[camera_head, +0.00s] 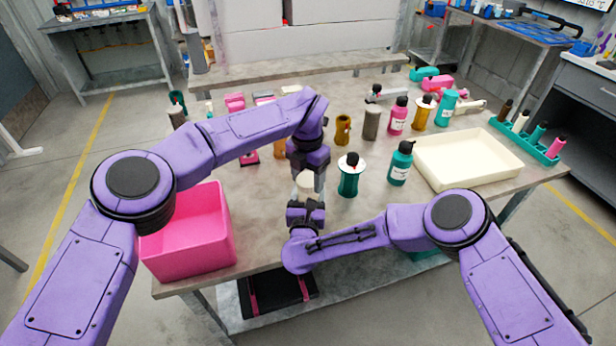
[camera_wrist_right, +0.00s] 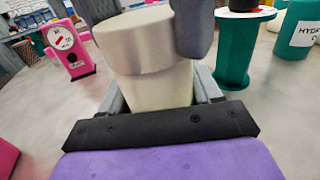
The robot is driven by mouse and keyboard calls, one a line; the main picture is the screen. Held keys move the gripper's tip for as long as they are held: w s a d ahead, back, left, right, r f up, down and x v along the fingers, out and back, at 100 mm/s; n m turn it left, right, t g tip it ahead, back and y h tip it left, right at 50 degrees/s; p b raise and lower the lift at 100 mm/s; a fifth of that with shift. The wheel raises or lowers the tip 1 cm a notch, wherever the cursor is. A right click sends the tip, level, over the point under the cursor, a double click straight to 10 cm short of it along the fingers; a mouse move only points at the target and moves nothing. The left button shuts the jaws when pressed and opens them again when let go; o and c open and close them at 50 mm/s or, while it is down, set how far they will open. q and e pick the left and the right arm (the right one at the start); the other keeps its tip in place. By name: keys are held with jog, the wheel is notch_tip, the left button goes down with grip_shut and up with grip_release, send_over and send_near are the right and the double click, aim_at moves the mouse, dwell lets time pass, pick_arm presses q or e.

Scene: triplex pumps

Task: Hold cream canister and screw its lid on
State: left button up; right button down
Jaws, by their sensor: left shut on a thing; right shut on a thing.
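The cream canister (camera_wrist_right: 155,95) stands upright between the fingers of my right gripper (camera_wrist_right: 158,92), which is shut on it. Its cream lid (camera_wrist_right: 135,45) sits on top, looking slightly offset to the left in the right wrist view. A grey finger of my left gripper (camera_wrist_right: 193,28) presses beside the lid. In the head view the cream piece (camera_head: 306,183) shows small between my left gripper (camera_head: 307,176), coming down from above, and my right gripper (camera_head: 305,203) below. My left gripper is shut on the lid. The threads are hidden, so how tightly the lid sits cannot be told.
A pink bin (camera_head: 188,235) stands at the table's front left. A teal spool-like part (camera_head: 349,175) and teal bottle (camera_head: 400,163) stand close to the right of my grippers. A cream tray (camera_head: 468,158) lies farther right. Several bottles and cylinders stand behind.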

pick_arm(q)
jog(key=o, duration=1.3)
jog(key=shift+c, duration=0.2)
notch_tip(320, 180, up, 12)
pick_arm(e)
jog(key=shift+c, duration=0.7)
grip_release()
jog(key=s, duration=0.3)
jog(key=s+b, duration=0.1)
jog(key=s, duration=0.3)
jog(key=s+a+b, duration=0.1)
jog(key=s, duration=0.2)
jog(key=shift+s, duration=0.25)
pick_arm(q)
notch_tip(320, 180, down, 2)
jog(key=shift+f, duration=0.25)
